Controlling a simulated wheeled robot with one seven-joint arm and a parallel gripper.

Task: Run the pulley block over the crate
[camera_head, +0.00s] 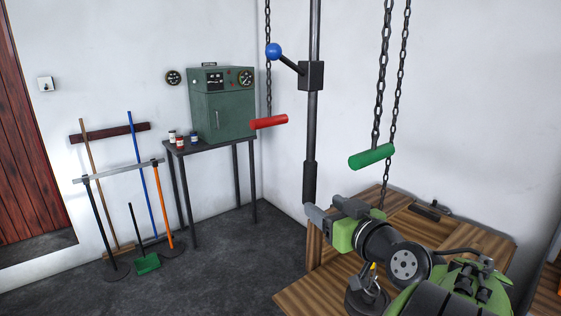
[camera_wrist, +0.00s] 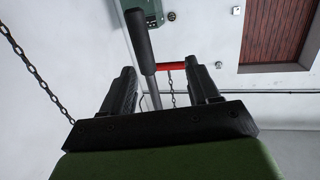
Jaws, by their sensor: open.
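A dark vertical pole (camera_head: 314,120) hangs from above, with a side lever ending in a blue ball (camera_head: 273,51) and a thicker grip (camera_head: 310,183) at its lower end. My gripper (camera_head: 326,212) is open at the foot of this grip. In the wrist view the grip (camera_wrist: 139,40) stands beyond my open fingers (camera_wrist: 163,82); I cannot tell whether they touch it. A red handle (camera_head: 269,121) and a green handle (camera_head: 372,156) hang on chains. A dark rounded piece with a yellow-tipped fitting (camera_head: 367,297) shows under my arm. Striped woodwork (camera_head: 330,280) may be the crate; my arm covers part.
A green cabinet (camera_head: 222,105) and small jars stand on a dark table (camera_head: 214,146) at the back. Chains (camera_head: 384,70) hang to the right of the pole. The grey floor (camera_head: 235,260) is open left of the woodwork.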

